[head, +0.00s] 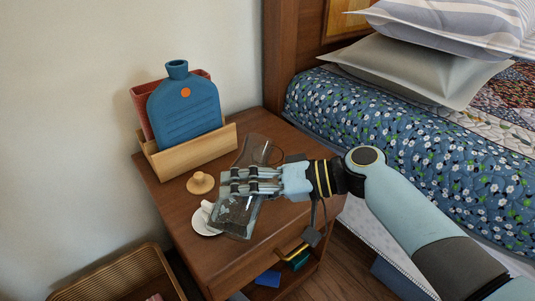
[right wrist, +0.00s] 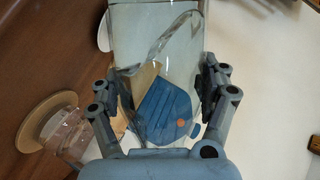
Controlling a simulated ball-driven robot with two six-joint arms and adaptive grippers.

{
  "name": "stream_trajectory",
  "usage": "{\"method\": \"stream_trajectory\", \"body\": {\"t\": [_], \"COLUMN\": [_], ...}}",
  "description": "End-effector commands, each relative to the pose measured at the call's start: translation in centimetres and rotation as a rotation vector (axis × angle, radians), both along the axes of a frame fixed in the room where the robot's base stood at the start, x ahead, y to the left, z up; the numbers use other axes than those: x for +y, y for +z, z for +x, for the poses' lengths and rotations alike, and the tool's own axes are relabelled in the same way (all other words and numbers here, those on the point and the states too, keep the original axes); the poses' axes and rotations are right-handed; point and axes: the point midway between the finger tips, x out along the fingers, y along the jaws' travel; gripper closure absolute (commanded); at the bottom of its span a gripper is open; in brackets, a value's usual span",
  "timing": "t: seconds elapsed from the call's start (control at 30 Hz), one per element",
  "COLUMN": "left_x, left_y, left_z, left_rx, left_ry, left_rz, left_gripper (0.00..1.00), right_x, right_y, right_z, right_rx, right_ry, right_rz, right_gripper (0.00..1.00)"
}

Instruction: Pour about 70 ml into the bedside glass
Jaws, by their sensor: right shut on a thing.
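My right gripper (head: 250,182) is shut around a clear glass carafe (head: 237,215) above the nightstand. The carafe is tilted, with parts showing on both sides of the fingers. In the right wrist view the carafe (right wrist: 155,30) sits between the two fingers (right wrist: 160,105), and a blue shape shows through it. A clear, glass-like thing (right wrist: 75,135) stands by a tan disc (right wrist: 35,125) in that view; I cannot tell surely whether it is the bedside glass. No glass shows plainly in the head view, where the hand and carafe cover part of the top. My left gripper is not in view.
The bed (head: 410,125) is on the right. A wicker basket (head: 120,275) is at lower left.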

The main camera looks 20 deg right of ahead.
Motion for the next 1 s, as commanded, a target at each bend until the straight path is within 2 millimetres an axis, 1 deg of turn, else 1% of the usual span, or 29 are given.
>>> {"method": "stream_trajectory", "body": {"t": [0.17, 0.53, 0.77, 1.0], "left_x": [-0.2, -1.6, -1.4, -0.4], "left_y": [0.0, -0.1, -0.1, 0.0], "left_z": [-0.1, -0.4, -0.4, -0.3], "left_rx": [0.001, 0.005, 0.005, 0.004], "left_ry": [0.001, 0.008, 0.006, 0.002], "left_rz": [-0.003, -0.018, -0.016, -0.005], "left_gripper": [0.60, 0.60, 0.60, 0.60], "right_x": [0.0, 0.0, 0.0, 0.0], "right_y": [0.2, 0.2, 0.2, 0.2], "right_z": [0.1, 0.1, 0.1, 0.1], "right_rx": [-0.002, -0.002, -0.002, -0.002], "right_ry": [0.000, 0.000, 0.000, 0.000], "right_rz": [0.003, 0.003, 0.003, 0.003], "right_gripper": [0.82, 0.82, 0.82, 0.82]}}
